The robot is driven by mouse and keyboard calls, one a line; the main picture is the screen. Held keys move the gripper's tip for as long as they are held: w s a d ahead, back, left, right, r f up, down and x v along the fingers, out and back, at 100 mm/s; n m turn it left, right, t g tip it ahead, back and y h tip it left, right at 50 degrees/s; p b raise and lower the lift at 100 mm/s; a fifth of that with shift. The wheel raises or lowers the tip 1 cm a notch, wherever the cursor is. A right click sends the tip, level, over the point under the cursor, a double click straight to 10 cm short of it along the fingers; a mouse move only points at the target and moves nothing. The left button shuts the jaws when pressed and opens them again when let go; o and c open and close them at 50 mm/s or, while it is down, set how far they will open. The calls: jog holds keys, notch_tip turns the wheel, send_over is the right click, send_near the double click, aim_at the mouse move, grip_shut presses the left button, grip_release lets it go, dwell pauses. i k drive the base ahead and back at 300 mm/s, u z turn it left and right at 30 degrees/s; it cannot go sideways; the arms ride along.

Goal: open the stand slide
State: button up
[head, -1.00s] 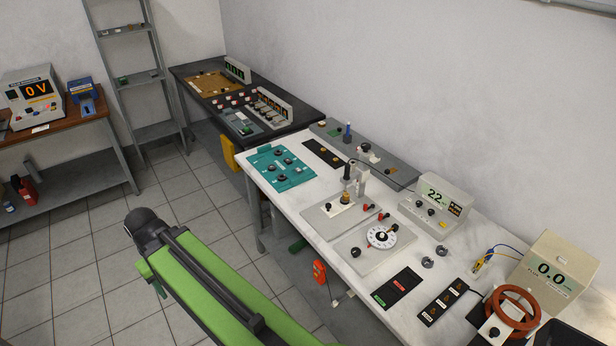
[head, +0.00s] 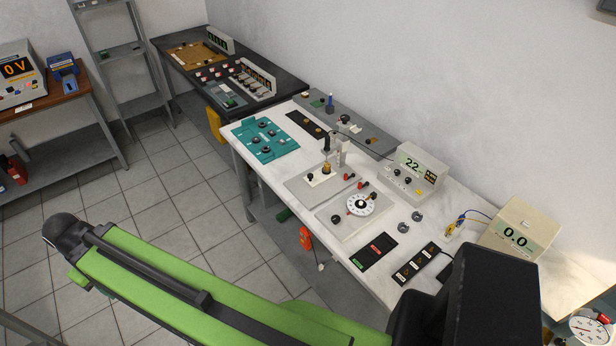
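A small stand with an upright post (head: 341,153) rises at the back of a grey base plate (head: 303,188) on the white bench, in the head view. A dark cylinder (head: 327,144) sits at the upper part of the stand, and a brass-coloured piece (head: 326,169) stands low beneath it. The slide is too small for me to tell whether it is open or shut. My green arm crosses the lower left, well apart from the stand. My gripper does not show in the view.
Black parts of my body cover the bench's lower right. The tiled floor (head: 150,190) at left is open.

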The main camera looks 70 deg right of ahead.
aim_at(314, 179)
jog(key=z, duration=0.3)
jog(key=i, duration=0.25)
jog(key=z, duration=2.15)
